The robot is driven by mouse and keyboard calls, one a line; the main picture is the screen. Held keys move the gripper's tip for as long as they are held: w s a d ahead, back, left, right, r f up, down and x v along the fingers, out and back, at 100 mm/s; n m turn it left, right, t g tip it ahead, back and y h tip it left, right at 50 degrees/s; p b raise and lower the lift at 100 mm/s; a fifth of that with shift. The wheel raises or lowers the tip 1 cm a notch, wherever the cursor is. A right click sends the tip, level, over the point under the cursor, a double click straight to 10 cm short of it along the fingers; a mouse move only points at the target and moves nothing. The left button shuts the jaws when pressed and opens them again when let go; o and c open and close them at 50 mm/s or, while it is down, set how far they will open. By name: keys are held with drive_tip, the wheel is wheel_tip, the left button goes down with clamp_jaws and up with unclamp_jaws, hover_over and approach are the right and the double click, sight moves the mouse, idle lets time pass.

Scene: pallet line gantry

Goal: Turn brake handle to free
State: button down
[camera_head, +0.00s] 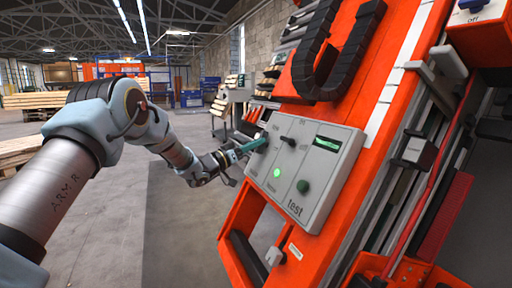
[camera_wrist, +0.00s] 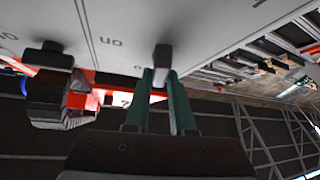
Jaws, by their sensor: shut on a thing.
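A grey control panel (camera_head: 325,172) marked "test" is mounted on the orange frame, with several switches and a lit green lamp. My gripper (camera_head: 252,147) reaches its upper left edge with its teal fingers. In the wrist view my gripper (camera_wrist: 163,82) is shut on a small grey lever (camera_wrist: 162,56) that stands out from the panel (camera_wrist: 135,25). I cannot tell which of these is the brake handle.
A dark knob (camera_wrist: 50,58) stands left of the fingers in the wrist view. A blue knob (camera_head: 470,4) marked OFF is at top right. The floor left of the machine is open.

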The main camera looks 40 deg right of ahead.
drive_tip(key=shift+w+d+f+m+g+y, duration=0.1)
drive_tip(key=shift+m+g+y, duration=0.05)
drive_tip(key=shift+m+g, duration=1.05)
drive_tip(key=shift+w+m+g+y, duration=0.15)
drive_tip(key=shift+m+g, duration=0.75)
drive_tip(key=shift+m, duration=0.6)
drive_tip(key=shift+s+m+g, duration=0.1)
drive_tip(key=shift+m+g, duration=0.2)
drive_tip(key=c, duration=0.8)
unclamp_jaws()
drive_tip(key=shift+o, duration=0.2)
drive_tip(key=p+v, duration=0.1)
drive_tip(key=v, duration=0.9)
drive_tip(key=shift+w+a+p, duration=0.2)
drive_tip(key=shift+a+p, duration=0.2)
